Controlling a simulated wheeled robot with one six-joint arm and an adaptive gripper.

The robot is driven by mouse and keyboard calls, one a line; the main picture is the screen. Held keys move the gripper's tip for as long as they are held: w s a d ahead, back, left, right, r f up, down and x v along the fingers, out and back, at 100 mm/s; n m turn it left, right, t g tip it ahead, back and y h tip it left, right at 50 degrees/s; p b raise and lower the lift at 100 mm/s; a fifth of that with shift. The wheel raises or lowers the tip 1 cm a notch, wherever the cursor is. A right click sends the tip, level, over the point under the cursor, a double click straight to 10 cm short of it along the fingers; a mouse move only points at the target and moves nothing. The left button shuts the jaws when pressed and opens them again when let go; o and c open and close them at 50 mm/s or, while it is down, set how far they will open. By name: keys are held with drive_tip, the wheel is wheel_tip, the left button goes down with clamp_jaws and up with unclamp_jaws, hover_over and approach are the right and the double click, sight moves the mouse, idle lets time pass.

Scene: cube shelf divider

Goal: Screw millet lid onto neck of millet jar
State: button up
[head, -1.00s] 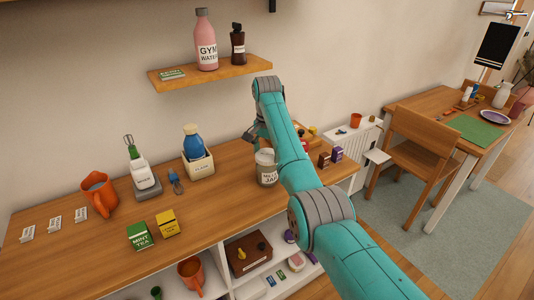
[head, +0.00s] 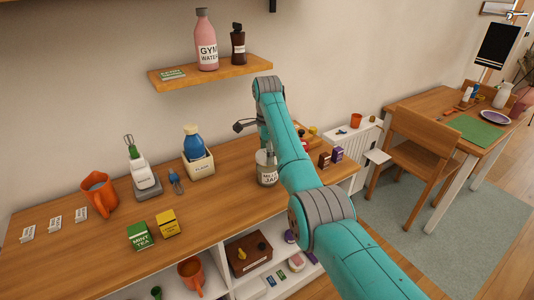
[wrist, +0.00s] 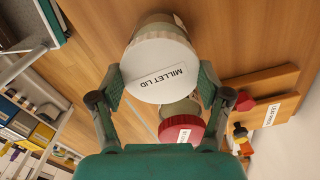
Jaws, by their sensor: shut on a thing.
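The millet jar (head: 267,177), a glass jar with a white label, stands upright on the wooden counter. The white round millet lid (wrist: 160,75) is between the two fingers of my gripper (wrist: 157,84), with its printed label facing the wrist camera. The jar's body (wrist: 153,20) shows behind the lid in the wrist view. In the head view my gripper is directly above the jar, partly hidden by my arm. The lid looks to be at the jar's neck, but I cannot tell how the threads sit.
A red-lidded container (wrist: 182,130) is close beside my gripper. A flour box (head: 199,167) with a blue bottle stands left of the jar, and small dark boxes (head: 324,159) stand right. The counter in front of the jar is clear.

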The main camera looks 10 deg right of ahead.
drive_tip(key=shift+m, duration=0.5)
drive_tip(key=o, duration=1.2)
drive_tip(key=shift+r, duration=0.1)
drive_tip(key=shift+o, duration=0.2)
